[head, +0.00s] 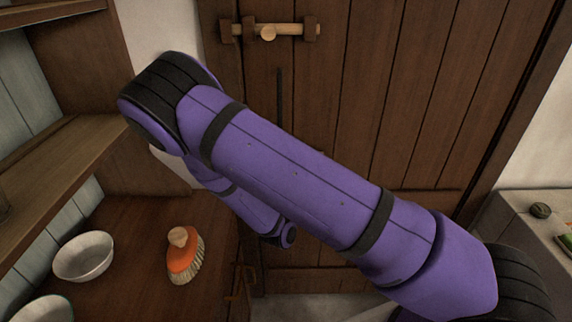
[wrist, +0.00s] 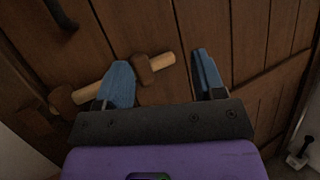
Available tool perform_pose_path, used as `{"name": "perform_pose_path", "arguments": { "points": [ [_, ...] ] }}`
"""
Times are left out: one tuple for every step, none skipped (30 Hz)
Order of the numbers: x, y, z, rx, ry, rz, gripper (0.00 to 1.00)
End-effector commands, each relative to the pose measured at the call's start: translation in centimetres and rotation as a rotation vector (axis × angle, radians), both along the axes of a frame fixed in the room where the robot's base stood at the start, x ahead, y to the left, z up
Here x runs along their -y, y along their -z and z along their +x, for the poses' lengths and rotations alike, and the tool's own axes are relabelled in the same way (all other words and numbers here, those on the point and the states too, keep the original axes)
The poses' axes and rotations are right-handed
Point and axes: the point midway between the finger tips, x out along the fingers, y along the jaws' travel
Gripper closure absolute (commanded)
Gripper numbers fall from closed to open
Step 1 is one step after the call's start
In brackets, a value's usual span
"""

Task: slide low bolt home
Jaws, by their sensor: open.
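The low bolt, a pale wooden rod (wrist: 95,92), runs along the plank door (wrist: 140,22) in the wrist view. Dark wooden brackets hold it, one (wrist: 152,69) between my fingers and one (wrist: 62,101) to the left. The rod's right end sticks out a little past the bracket between my fingers. My gripper (wrist: 161,62) is open, its two blue fingers pointing at the door. The left finger covers part of the rod; whether it touches is unclear. The bolt's knob is not visible. In the head view my arm hides the low bolt and gripper.
An upper bolt (head: 290,30) with a round knob crosses the door's top left. A wooden counter (head: 130,230) at left holds an orange brush (head: 185,262) and white bowls (head: 84,257). A shelf (head: 60,160) juts out above it. A grey ledge (head: 520,228) stands at right.

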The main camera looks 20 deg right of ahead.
Motion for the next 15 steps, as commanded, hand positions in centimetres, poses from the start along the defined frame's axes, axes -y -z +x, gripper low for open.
{"name": "perform_pose_path", "arguments": {
  "points": [
    [-0.9, 1.4, 0.2, -0.023, -0.062, -0.05, 0.37],
    [-1.4, 2.0, 0.4, -0.033, -0.097, -0.076, 0.37],
    [-2.1, 2.9, 0.5, -0.047, -0.142, -0.107, 0.37],
    [-2.5, 3.5, 0.6, -0.058, -0.174, -0.128, 0.37],
    [-3.0, 4.1, 0.7, -0.066, -0.206, -0.149, 0.37],
    [-3.5, 4.8, 0.8, -0.077, -0.243, -0.173, 0.37],
    [-3.8, 5.3, 0.8, -0.085, -0.268, -0.188, 0.37],
    [-4.1, 5.8, 0.8, -0.093, -0.291, -0.202, 0.37],
    [-4.5, 6.3, 0.8, -0.1, -0.316, -0.219, 0.37],
    [-4.7, 6.6, 0.8, -0.107, -0.334, -0.229, 0.37],
    [-4.9, 6.9, 0.8, -0.111, -0.347, -0.238, 0.37],
    [-5.1, 7.1, 0.8, -0.115, -0.361, -0.245, 0.37],
    [-5.2, 7.3, 0.9, -0.117, -0.369, -0.25, 0.37],
    [-5.2, 7.4, 0.9, -0.119, -0.374, -0.254, 0.37],
    [-5.2, 7.4, 1.0, -0.12, -0.379, -0.255, 0.37]
  ]
}}
